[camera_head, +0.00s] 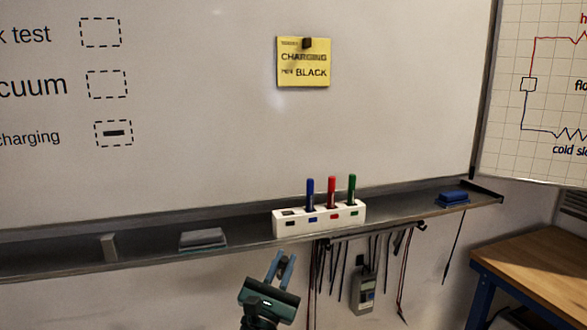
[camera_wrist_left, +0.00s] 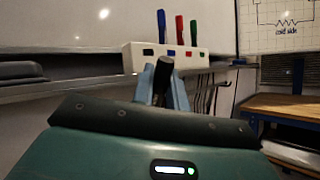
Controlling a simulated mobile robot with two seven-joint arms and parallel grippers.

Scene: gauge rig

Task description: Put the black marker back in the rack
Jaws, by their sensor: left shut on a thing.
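The white rack (camera_head: 318,219) stands on the whiteboard's ledge. It holds upright blue (camera_head: 310,194), red (camera_head: 331,192) and green (camera_head: 352,190) markers. Its leftmost slot, above a black label (camera_head: 290,223), is empty. My left gripper (camera_head: 281,262) is below and in front of the rack, apart from it. In the left wrist view, its blue fingers are shut on the black marker (camera_wrist_left: 163,75), whose dark end sticks up between them. The rack also shows behind them in that view (camera_wrist_left: 134,58). The marker's lower part is hidden. My right gripper is out of view.
The ledge (camera_head: 150,240) holds a grey eraser (camera_head: 203,239) left of the rack and a blue eraser (camera_head: 452,197) to the right. Cables and a grey meter (camera_head: 363,290) hang below the ledge. A wooden table (camera_head: 540,262) stands at right. A yellow note (camera_head: 303,63) names BLACK.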

